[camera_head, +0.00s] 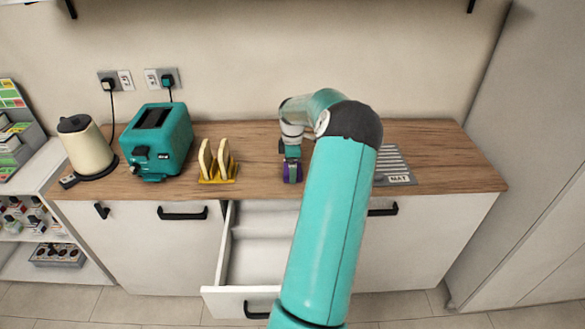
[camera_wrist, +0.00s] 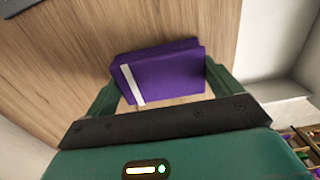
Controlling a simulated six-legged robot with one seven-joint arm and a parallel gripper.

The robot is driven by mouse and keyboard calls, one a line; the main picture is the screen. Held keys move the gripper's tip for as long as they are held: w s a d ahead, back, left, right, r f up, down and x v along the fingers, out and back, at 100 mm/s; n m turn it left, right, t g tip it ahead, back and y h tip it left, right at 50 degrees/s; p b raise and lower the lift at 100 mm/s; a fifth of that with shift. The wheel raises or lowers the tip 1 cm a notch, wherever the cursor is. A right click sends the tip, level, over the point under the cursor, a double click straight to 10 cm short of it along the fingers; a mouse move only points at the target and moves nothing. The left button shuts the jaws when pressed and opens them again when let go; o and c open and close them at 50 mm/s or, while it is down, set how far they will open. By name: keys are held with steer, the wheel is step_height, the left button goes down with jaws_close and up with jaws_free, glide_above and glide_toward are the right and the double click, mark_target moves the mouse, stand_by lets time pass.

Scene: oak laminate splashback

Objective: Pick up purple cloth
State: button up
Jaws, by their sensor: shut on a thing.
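The purple cloth (camera_wrist: 165,75) is a folded block with a white stripe near its left end in the wrist view. My gripper (camera_wrist: 160,88) has a green finger on each side of the cloth and is shut on it. In the head view the cloth (camera_head: 292,172) shows below my gripper (camera_head: 291,168), near the front edge of the wooden counter (camera_head: 260,160). I cannot tell whether the cloth still touches the counter. My arm hides part of the counter to the right.
An open white drawer (camera_head: 226,262) juts out below the counter front. A toast rack (camera_head: 217,178), a teal toaster (camera_head: 157,140) and a cream kettle (camera_head: 85,145) stand to the left. A grey striped mat (camera_head: 398,178) lies to the right, partly behind my arm.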

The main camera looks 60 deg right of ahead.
steer(key=shift+r, duration=0.15)
steer(key=shift+r, duration=0.2)
steer(key=r, duration=0.3)
steer(key=shift+s+a+r, duration=0.15)
steer(key=shift+s+a, duration=0.05)
steer(key=shift+s, duration=0.05)
steer(key=s+a+r, duration=0.2)
steer(key=r, duration=0.1)
steer(key=s+a+r, duration=0.1)
steer(key=r, duration=0.1)
steer(key=shift+a+r, duration=0.15)
steer(key=s+a+r, duration=0.3)
steer(key=s+a, duration=0.3)
steer(key=shift+a+r, duration=0.35)
steer(key=shift+a, duration=0.05)
